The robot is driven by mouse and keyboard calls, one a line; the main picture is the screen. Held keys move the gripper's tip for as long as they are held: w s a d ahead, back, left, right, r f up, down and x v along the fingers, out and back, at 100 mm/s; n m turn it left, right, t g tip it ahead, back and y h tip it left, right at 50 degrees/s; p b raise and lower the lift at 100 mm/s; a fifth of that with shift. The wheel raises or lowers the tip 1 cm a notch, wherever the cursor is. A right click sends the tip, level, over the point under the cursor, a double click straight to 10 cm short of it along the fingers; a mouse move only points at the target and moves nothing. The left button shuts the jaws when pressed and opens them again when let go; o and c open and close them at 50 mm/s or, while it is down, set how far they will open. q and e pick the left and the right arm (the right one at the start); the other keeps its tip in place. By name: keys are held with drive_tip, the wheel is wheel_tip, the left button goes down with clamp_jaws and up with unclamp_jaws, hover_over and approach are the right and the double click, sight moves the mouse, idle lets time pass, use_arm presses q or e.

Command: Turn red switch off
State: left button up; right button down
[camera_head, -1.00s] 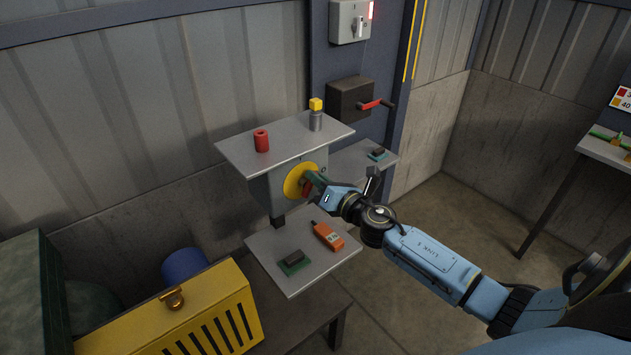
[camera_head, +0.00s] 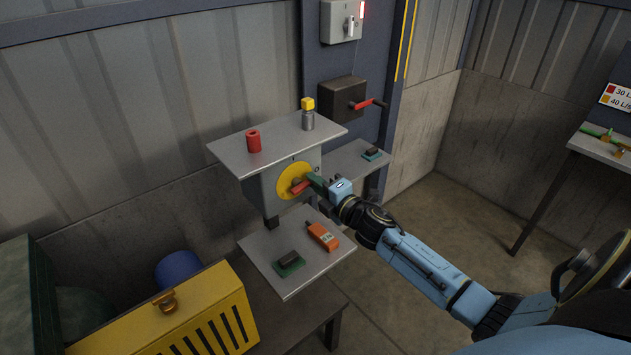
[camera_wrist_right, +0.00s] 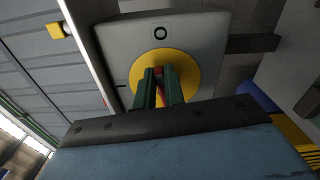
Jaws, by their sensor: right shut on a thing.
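The red switch (camera_head: 299,187) is a bar handle on a round yellow disc (camera_head: 285,183), set in the face of a grey box under a shelf. In the head view the red bar lies nearly level, slightly tilted. My right gripper (camera_head: 314,182) reaches it from the right, with its green fingers shut on the bar. In the right wrist view the fingers (camera_wrist_right: 160,88) stand in front of the yellow disc (camera_wrist_right: 185,68) with a strip of the red switch (camera_wrist_right: 160,92) between them. An "O" mark shows beyond the disc there. My left gripper is not in view.
The upper shelf (camera_head: 228,151) holds a red cylinder (camera_head: 253,141) and a grey, yellow-topped piece (camera_head: 308,115). The lower shelf (camera_head: 285,282) holds an orange device (camera_head: 322,237). A dark box with a red crank (camera_head: 368,104) is behind. A yellow case (camera_head: 190,325) stands front left.

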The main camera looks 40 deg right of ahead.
drive_tip(key=shift+f+m, duration=0.2)
drive_tip(key=shift+m, duration=0.6)
drive_tip(key=c, duration=1.5)
unclamp_jaws()
drive_tip(key=s, duration=0.4)
drive_tip(key=s+b, duration=0.1)
drive_tip(key=s, duration=0.4)
drive_tip(key=s+d, duration=0.1)
drive_tip(key=s, duration=0.3)
drive_tip(key=shift+s, duration=0.2)
